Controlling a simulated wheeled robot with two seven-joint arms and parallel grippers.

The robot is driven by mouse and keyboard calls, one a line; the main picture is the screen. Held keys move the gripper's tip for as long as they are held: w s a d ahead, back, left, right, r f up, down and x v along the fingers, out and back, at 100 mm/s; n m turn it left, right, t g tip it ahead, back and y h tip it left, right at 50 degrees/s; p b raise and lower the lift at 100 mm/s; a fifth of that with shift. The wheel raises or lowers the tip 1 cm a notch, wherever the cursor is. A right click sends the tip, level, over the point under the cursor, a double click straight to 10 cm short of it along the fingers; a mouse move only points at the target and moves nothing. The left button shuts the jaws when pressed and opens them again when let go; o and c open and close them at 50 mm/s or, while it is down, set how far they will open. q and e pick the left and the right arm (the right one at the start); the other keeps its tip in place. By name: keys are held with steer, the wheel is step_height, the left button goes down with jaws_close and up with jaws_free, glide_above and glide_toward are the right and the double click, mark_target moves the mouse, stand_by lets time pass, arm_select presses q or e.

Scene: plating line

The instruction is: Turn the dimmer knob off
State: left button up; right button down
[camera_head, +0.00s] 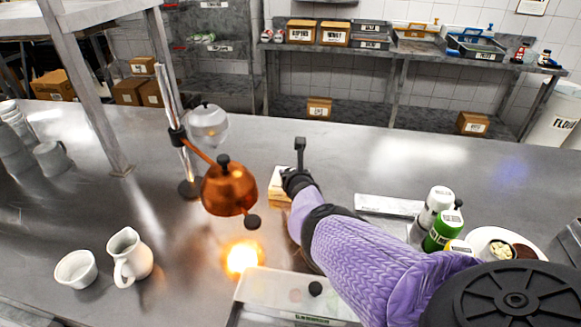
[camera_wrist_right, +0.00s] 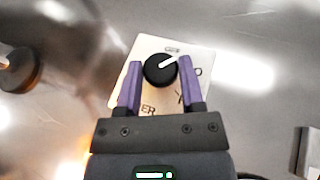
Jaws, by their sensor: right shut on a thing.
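The dimmer knob (camera_wrist_right: 158,74) is a round black knob with a white pointer, on a pale lettered box (camera_wrist_right: 152,48) on the steel counter. In the right wrist view the pointer slants up and to the right. My right gripper (camera_wrist_right: 160,66) has its purple fingers on either side of the knob and is shut on it. In the head view the box (camera_head: 278,196) shows beside my right gripper (camera_head: 292,182), which hides the knob. A copper heat lamp (camera_head: 229,188) hangs left of the box, with a bright glow (camera_head: 242,257) below it. My left gripper is not in view.
A lidded pan (camera_head: 262,287) lies in front of the box. A white jug (camera_head: 129,257) and bowl (camera_head: 76,269) stand at the left. A green bottle (camera_head: 442,231) and a plate (camera_head: 497,236) are at the right. The counter behind the box is clear.

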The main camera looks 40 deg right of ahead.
steer(key=shift+d+n+t+y, duration=0.25)
steer(key=shift+n+t+y, duration=0.25)
steer(key=shift+n+y, duration=0.5)
steer(key=n+y+b, duration=0.2)
steer(key=b, duration=0.2)
steer(key=n+y+b, duration=0.2)
steer(key=y+b, duration=0.1)
steer(key=n+y+b, duration=0.2)
steer(key=b, duration=0.2)
steer(key=shift+d+f+n+y+b, duration=0.15)
steer(key=shift+d+n+y+b, duration=0.15)
steer(key=shift+d+y, duration=0.1)
steer(key=shift+y+b, duration=0.3)
steer(key=shift+b, duration=0.1)
steer(key=shift+r+n, duration=0.2)
steer(key=shift+n, duration=0.1)
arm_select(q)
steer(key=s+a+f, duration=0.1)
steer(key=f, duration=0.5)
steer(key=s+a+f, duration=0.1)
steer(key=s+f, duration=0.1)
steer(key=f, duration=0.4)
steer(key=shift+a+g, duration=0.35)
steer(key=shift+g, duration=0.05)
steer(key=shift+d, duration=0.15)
